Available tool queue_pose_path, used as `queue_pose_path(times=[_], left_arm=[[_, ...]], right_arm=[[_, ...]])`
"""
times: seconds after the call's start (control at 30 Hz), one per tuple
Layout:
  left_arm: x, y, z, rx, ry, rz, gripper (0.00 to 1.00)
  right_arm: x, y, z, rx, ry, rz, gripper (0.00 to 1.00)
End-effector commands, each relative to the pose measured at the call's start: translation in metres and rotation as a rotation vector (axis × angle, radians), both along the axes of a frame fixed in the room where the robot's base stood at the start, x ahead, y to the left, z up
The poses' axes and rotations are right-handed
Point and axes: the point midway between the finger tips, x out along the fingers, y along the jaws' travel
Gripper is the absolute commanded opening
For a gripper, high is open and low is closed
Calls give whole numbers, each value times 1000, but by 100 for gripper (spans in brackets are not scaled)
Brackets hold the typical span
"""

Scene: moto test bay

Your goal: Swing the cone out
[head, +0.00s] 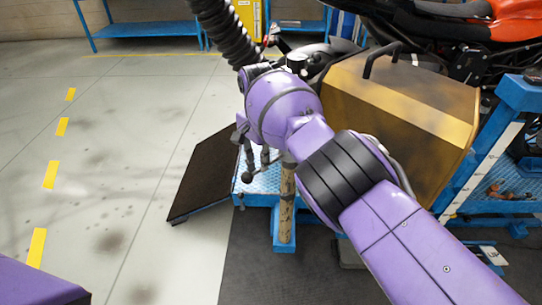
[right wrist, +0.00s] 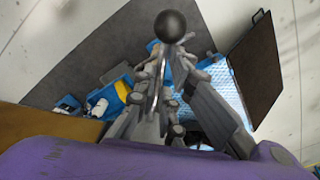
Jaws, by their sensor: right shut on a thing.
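My right gripper (head: 254,155) reaches down beside the blue stand at the middle of the head view. Its fingers are shut on a thin lever with a black ball knob (head: 247,177). In the right wrist view the knob (right wrist: 170,25) sticks out just beyond the fingertips (right wrist: 166,62). A large tan, tapering housing with a black handle on top, perhaps the cone (head: 400,100), stands right of my forearm, in front of the motorcycle. My arm hides its lower left part. My left gripper is out of view.
An orange and black motorcycle (head: 460,45) stands at the upper right on a blue frame (head: 490,160). A dark ramp plate (head: 205,175) slopes to the floor left of the stand. A black ribbed hose (head: 225,32) hangs at the top. The grey floor at left is clear.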

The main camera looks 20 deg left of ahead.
Motion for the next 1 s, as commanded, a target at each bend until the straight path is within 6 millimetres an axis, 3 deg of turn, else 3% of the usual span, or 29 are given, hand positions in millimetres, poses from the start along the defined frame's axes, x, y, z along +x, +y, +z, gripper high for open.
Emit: queue_pose_path(times=[0.77,0.8,0.9,1.0], left_arm=[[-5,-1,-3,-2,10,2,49],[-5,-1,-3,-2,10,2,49],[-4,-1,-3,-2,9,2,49],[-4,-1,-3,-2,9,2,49]], right_arm=[[3,-2,-2,-3,-4,-101,0],[3,-3,-2,-3,-4,-101,13],[2,-2,-2,-3,-4,-101,25],[2,-2,-1,-2,-4,-99,25]])
